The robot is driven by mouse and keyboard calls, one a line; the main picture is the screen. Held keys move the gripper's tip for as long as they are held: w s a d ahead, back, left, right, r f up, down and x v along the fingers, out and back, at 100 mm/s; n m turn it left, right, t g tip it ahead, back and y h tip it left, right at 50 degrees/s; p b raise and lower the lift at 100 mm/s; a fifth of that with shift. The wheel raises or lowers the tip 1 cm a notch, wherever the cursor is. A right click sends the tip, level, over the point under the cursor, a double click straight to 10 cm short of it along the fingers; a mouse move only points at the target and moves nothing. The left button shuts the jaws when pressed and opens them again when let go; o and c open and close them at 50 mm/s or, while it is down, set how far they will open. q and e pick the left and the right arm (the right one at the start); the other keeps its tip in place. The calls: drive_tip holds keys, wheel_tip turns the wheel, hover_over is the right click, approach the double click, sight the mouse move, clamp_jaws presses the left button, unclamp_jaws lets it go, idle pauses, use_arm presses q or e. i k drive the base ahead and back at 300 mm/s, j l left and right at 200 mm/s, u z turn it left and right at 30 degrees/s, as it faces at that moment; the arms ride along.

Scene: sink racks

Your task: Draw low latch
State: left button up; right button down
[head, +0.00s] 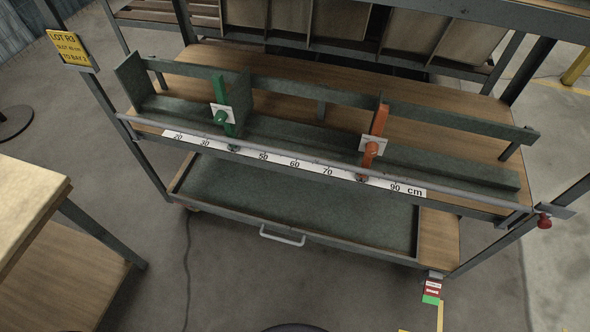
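A grey rack stands ahead of me with a shelf channel (285,137) along its front. A red knob (545,222) sticks out at the rack's right post. A low tray drawer (300,208) with a pale bar handle (282,236) lies under the shelf. I cannot tell which part is the low latch. Neither of my grippers shows.
A white cm scale (295,163) runs along the shelf front. A yellow sign (70,48) hangs at the left post. A wood-topped bench (25,205) stands at the left. A red and green tag (432,291) hangs at the lower right. The floor in front is mostly clear, with a thin cable.

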sight(544, 223)
drive_tip(key=z, duration=1.9)
